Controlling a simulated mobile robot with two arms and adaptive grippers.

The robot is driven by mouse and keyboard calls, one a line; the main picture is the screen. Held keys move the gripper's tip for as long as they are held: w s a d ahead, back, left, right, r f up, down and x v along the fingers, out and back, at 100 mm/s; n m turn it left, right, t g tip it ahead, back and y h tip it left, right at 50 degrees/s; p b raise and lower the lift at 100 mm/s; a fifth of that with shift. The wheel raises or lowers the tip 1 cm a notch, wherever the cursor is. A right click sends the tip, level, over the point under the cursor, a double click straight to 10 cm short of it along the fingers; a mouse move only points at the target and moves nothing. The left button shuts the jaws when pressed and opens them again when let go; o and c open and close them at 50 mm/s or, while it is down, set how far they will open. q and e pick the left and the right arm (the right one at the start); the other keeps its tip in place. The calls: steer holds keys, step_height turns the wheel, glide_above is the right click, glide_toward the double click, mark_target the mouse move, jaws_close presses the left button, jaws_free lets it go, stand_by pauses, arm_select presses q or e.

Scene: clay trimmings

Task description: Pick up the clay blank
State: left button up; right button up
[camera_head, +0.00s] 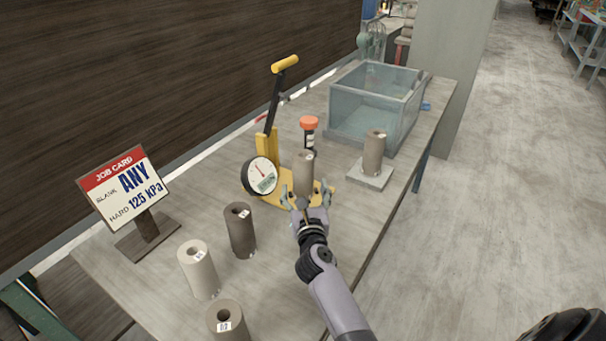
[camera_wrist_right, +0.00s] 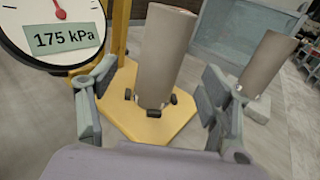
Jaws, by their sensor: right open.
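A grey-brown clay blank (camera_head: 303,170), a cylinder, stands upright on the yellow base of a tester with a dial gauge. It also shows in the right wrist view (camera_wrist_right: 165,55), with small dark studs around its foot. My right gripper (camera_head: 305,197) is open, its fingers on either side of this blank's lower part. In the right wrist view the gripper (camera_wrist_right: 155,102) shows visible gaps to the blank. Other blanks stand on the table: a dark one (camera_head: 241,233), a pale one (camera_head: 198,272), and a brown one (camera_head: 228,321) at the bottom edge. My left gripper is out of view.
The gauge (camera_wrist_right: 62,35) reads 175 kPa. The job card (camera_head: 124,188) says blank ANY, hard 125 kPa. Another blank (camera_head: 374,152) stands on a pale slab (camera_head: 369,180) before a clear box (camera_head: 362,115).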

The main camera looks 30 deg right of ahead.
mark_target(304, 179)
steer(key=x, duration=0.2)
steer(key=shift+w+d, duration=0.1)
steer(key=shift+w, duration=0.2)
steer(key=shift+w+d, duration=0.15)
steer(key=shift+w, duration=0.1)
steer(key=x, duration=0.3)
steer(key=shift+w+d, duration=0.3)
steer(key=shift+w+d+f, duration=0.1)
steer(key=shift+w+d, duration=0.05)
steer(key=shift+w, duration=0.3)
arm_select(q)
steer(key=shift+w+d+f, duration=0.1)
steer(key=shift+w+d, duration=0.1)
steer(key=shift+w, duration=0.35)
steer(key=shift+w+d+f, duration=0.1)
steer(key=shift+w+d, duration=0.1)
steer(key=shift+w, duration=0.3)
arm_select(e)
steer(key=shift+c, duration=0.8)
steer(key=c, duration=1.6)
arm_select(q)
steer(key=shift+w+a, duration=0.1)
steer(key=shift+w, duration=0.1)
arm_select(e)
steer(key=shift+r, duration=0.2)
